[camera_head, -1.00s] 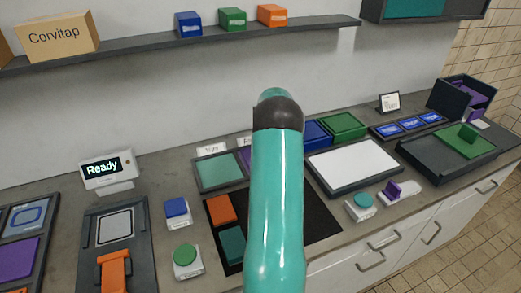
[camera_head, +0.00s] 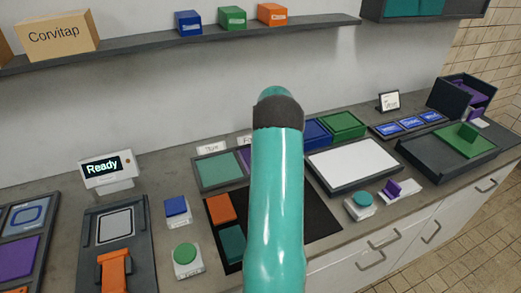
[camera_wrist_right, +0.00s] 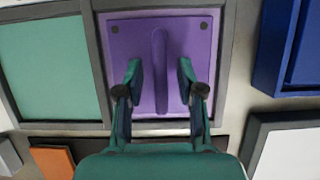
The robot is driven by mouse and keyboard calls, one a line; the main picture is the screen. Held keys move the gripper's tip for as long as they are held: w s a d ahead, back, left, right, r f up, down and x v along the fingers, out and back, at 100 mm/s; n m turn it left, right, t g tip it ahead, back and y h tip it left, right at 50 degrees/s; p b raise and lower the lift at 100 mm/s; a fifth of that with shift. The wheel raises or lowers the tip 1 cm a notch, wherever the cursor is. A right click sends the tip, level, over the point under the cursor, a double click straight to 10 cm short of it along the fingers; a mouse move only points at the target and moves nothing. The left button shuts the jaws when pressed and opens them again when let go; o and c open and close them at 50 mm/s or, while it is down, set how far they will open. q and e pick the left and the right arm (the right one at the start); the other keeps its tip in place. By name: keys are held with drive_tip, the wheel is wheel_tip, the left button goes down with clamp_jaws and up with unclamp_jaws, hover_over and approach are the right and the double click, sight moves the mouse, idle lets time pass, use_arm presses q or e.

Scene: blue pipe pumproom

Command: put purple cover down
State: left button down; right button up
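The purple cover (camera_wrist_right: 183,38) is a flat plate with a raised ridge handle down its middle. It lies in the right compartment of a grey two-part tray (camera_wrist_right: 90,45), beside a teal panel (camera_wrist_right: 45,60) in the left compartment. My right gripper (camera_wrist_right: 160,75) is open, with one finger on each side of the ridge and a gap to it on both sides. I cannot tell how high the fingertips are above the plate. In the head view only a sliver of the purple cover (camera_head: 245,158) shows behind my teal arm. My left gripper is not in view.
A black mat with an orange block (camera_head: 220,208) and a teal block (camera_head: 232,243) lies in front of the tray. A blue and a green bin (camera_head: 343,124) and a white-topped tray (camera_head: 352,163) stand to the right. A shelf (camera_head: 150,52) runs above.

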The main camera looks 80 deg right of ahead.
drive_tip(key=b+v, duration=0.1)
drive_tip(key=v, duration=1)
drive_tip(key=shift+r, duration=0.25)
drive_tip(key=shift+a, duration=0.15)
